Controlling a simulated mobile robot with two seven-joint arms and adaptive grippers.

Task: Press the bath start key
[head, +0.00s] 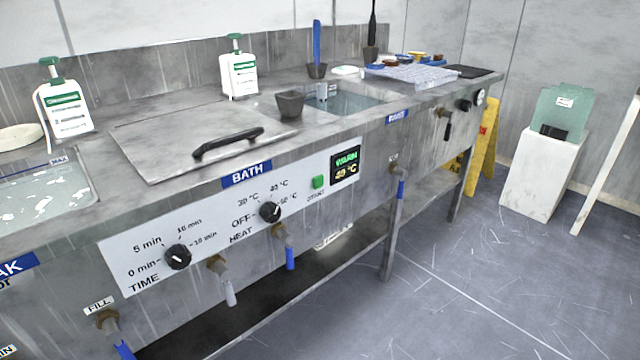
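The bath's control panel (215,232) is a pale plate on the front of the steel counter. A black HEAT knob (270,211) sits left of the key, and a black TIME knob (178,256) is farther left. The bath's lid (150,148) lies flat and closed above the blue BATH label (246,174). Neither gripper is in view.
White dispenser bottles (68,112) and a small grey cup (290,104) stand on the counter. Valves with blue levers (290,256) stick out below the panel. A sink (345,101) lies to the right. The floor (470,285) in front is clear.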

